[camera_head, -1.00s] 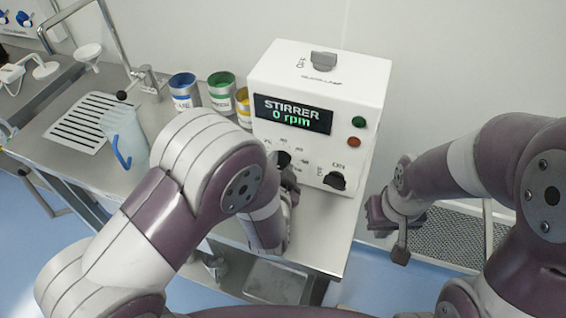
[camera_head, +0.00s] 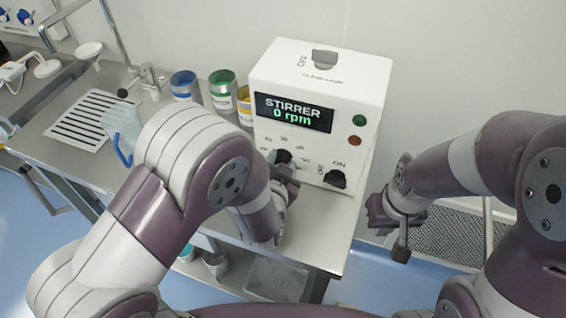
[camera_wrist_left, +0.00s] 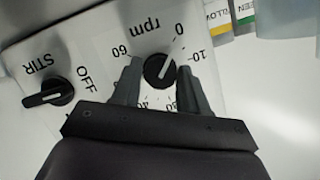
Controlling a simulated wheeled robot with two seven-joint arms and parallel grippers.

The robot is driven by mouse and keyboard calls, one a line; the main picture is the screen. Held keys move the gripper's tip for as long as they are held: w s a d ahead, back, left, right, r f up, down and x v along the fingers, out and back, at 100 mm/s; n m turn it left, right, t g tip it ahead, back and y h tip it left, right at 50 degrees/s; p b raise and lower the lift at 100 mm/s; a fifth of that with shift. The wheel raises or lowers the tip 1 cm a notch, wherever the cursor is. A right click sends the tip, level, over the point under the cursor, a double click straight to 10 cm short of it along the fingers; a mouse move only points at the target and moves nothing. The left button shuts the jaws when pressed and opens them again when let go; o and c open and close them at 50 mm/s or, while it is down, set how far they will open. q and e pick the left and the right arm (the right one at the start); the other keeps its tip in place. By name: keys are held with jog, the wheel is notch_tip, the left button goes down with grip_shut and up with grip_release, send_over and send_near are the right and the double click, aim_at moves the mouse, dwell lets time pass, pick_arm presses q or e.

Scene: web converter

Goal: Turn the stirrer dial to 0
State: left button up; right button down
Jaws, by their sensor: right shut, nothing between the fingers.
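The white stirrer unit (camera_head: 322,85) stands on the steel bench. Its display (camera_head: 293,113) reads "STIRRER 0 rpm". The black stirrer dial (camera_wrist_left: 160,71) is in the left wrist view, its white pointer line directed toward the 0 mark; in the head view the dial (camera_head: 283,157) is partly hidden by my arm. My left gripper (camera_wrist_left: 160,78) is open, with one finger on each side of the dial and small gaps visible; it also shows in the head view (camera_head: 285,172). My right gripper (camera_head: 400,252) is shut and empty, right of the unit.
Labelled cans (camera_head: 222,90), a clear jug (camera_head: 122,128) and a sink drainer (camera_head: 88,121) lie to the left.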

pick_arm(q)
jog(key=shift+o, duration=1.2)
jog(key=shift+s+d, duration=0.1)
jog(key=v, duration=1.3)
jog(key=shift+d, duration=0.2)
